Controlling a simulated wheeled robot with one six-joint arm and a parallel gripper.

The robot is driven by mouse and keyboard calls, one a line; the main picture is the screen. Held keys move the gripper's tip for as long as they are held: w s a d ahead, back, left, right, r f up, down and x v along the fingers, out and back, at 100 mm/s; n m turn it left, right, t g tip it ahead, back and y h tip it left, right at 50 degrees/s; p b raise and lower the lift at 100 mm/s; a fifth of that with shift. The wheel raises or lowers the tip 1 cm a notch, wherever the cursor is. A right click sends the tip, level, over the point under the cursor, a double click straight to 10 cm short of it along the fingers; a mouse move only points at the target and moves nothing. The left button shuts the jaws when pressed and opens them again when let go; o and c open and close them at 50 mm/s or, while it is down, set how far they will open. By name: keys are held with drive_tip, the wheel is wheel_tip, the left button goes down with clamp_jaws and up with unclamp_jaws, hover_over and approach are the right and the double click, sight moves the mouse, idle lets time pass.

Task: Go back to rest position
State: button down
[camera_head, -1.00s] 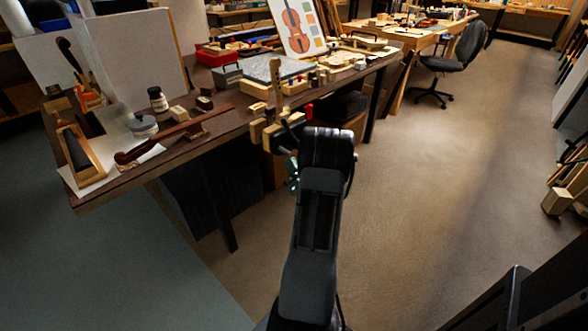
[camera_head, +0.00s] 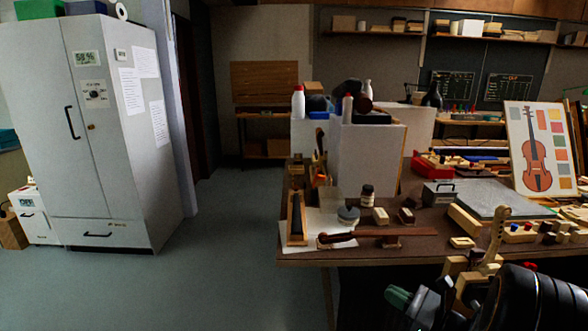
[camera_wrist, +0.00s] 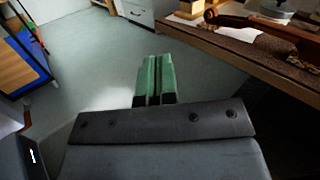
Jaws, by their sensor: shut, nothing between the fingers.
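My gripper (camera_wrist: 156,80) shows in the wrist view with its two green fingers side by side, shut and empty. It points over the grey-green floor, left of the workbench edge. In the head view my gripper (camera_head: 396,297) is at the lower right, in front of the workbench (camera_head: 300,255) and below its top. The bench's near edge runs above it. Part of my arm fills the lower right corner and hides some of the bench front.
On the bench are a dark violin neck (camera_head: 365,234), a violin picture board (camera_head: 533,150), a grey stone slab (camera_head: 492,197) and small jars. A tall grey cabinet (camera_head: 120,150) stands at the left. The floor (camera_head: 215,245) between cabinet and bench is clear.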

drive_tip(key=s+a+r+n+g+h+p, duration=0.1)
drive_tip(key=s+a+r+n+g+p, duration=0.3)
drive_tip(key=a+n+g, duration=0.25)
drive_tip(key=s+a+r+n+g+h+p, duration=0.2)
drive_tip(key=s+a+r+n+g+p, duration=0.25)
drive_tip(key=a+n, duration=0.25)
drive_tip(key=s+d+r+n+t+h+p, duration=0.1)
drive_tip(key=s+d+r+n+h+p, duration=0.1)
drive_tip(key=s+r+n+h+p, duration=0.2)
wheel_tip(320, 180, up, 6)
drive_tip(key=n+h+p, duration=0.3)
drive_tip(key=n+h, duration=0.2)
drive_tip(key=n, duration=0.3)
drive_tip(key=shift+s+d+r+h, duration=0.15)
drive_tip(key=shift+s+d+h, duration=0.05)
drive_tip(key=shift+h, duration=0.2)
